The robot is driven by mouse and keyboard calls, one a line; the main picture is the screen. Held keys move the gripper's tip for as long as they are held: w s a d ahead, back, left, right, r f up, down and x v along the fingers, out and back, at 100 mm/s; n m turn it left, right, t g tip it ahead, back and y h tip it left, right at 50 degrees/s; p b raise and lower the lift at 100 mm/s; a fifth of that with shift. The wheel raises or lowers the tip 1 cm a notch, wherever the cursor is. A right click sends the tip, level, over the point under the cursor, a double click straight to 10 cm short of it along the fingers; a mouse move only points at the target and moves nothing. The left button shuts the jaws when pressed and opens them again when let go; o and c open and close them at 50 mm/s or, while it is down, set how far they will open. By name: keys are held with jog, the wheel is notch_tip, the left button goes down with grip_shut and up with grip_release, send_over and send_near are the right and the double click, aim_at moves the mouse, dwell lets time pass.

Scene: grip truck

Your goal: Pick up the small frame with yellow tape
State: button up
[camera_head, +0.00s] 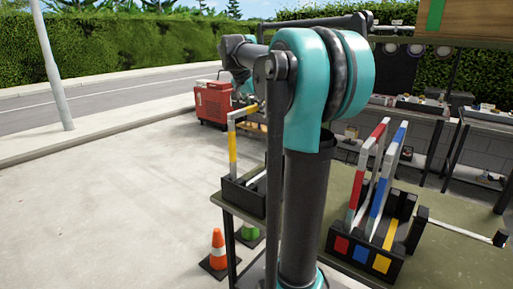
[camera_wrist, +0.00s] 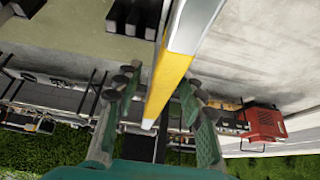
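The small frame with yellow tape (camera_head: 232,148) has pale bars and a yellow band. It stands upright in a black holder (camera_head: 236,190) at the table's left edge. In the wrist view its bar (camera_wrist: 172,72) runs between the fingers of my gripper (camera_wrist: 160,88), which are spread apart on both sides of it. A gap shows by the left finger; the right finger is close to the bar, and I cannot tell whether it touches. In the head view my arm hides most of the gripper and part of the frame.
A black box (camera_head: 350,252) with red, blue and yellow marks holds a red-taped frame (camera_head: 368,170) and a blue-taped frame (camera_head: 388,180) on the green table (camera_head: 455,270). Cones (camera_head: 218,248) stand on the floor at left. A red machine (camera_head: 213,103) stands behind.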

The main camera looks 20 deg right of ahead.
jog(key=shift+c, duration=0.5)
grip_shut()
notch_tip(320, 180, up, 21)
jog(key=shift+f, duration=0.2)
dwell(0.7)
